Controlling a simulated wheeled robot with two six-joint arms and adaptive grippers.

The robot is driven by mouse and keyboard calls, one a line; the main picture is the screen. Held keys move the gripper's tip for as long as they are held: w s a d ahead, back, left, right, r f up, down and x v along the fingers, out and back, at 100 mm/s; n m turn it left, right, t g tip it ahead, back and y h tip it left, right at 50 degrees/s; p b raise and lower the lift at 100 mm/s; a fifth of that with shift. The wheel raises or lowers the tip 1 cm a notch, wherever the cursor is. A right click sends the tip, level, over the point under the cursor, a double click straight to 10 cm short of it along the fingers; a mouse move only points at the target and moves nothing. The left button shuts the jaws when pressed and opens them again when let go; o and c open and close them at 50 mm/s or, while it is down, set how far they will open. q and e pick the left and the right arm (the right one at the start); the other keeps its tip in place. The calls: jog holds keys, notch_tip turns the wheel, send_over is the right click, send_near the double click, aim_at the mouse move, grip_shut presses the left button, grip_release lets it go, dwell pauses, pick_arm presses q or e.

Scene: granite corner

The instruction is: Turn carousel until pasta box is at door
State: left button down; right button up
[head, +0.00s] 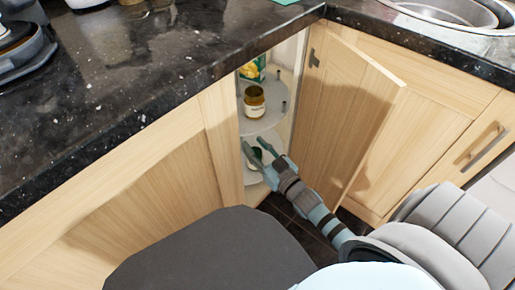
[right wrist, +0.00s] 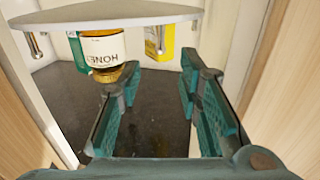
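The carousel (head: 271,112) stands inside the open corner cabinet, with a grey upper shelf and a lower one beneath. A honey jar (head: 254,102) stands on the upper shelf near the opening. A green and yellow box (head: 253,70) stands behind it, partly hidden; I cannot tell whether it is the pasta box. In the right wrist view, which looks upside down, the honey jar (right wrist: 110,50) shows with a green item (right wrist: 77,52) and a yellow item (right wrist: 167,42). My right gripper (head: 254,146) is open and empty at the opening, in front of the carousel. My left gripper is out of view.
The cabinet door (head: 350,110) stands open to the right of the opening. The dark granite worktop (head: 120,85) overhangs it. A wooden panel (head: 221,140) bounds the left side.

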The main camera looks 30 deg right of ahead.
jog(key=shift+s, duration=0.65)
